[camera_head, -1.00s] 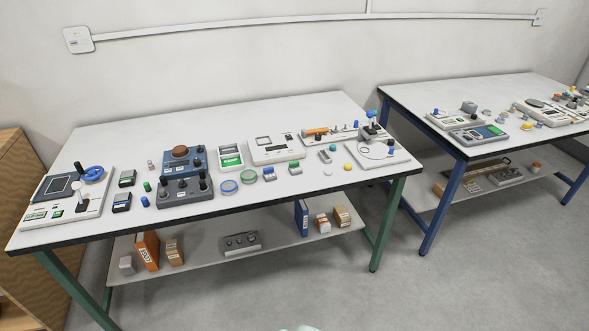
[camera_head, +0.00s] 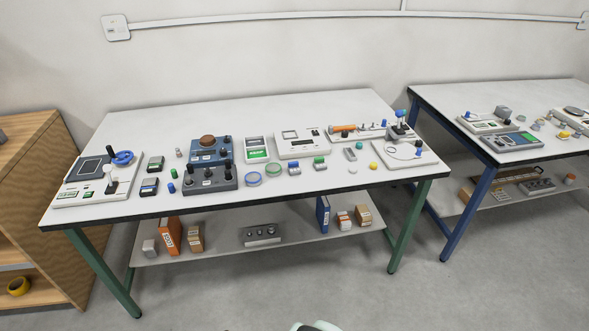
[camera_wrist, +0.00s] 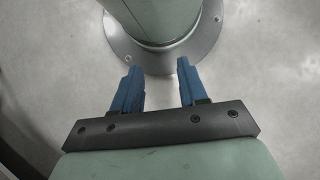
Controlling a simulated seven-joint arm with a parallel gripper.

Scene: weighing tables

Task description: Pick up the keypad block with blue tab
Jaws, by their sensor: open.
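Two small dark blocks stand on the left part of the near table. The front dark block (camera_head: 149,187) shows a blue patch; the one behind it (camera_head: 155,164) shows a green patch. A small grey block with a blue part (camera_head: 294,168) stands near the table's middle front. These are too small for me to tell which is the keypad block with blue tab. My gripper (camera_wrist: 158,67) is open and empty in the wrist view, its two blue fingers apart above a round metal base plate on the floor. It is away from the tabletop things.
The near white table (camera_head: 240,115) carries several devices, knob boxes and small parts. Its back strip is bare. A lower shelf (camera_head: 285,238) holds boxes. A second table (camera_head: 450,98) stands at the right, a wooden cabinet (camera_head: 40,190) at the left. Floor in front is clear.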

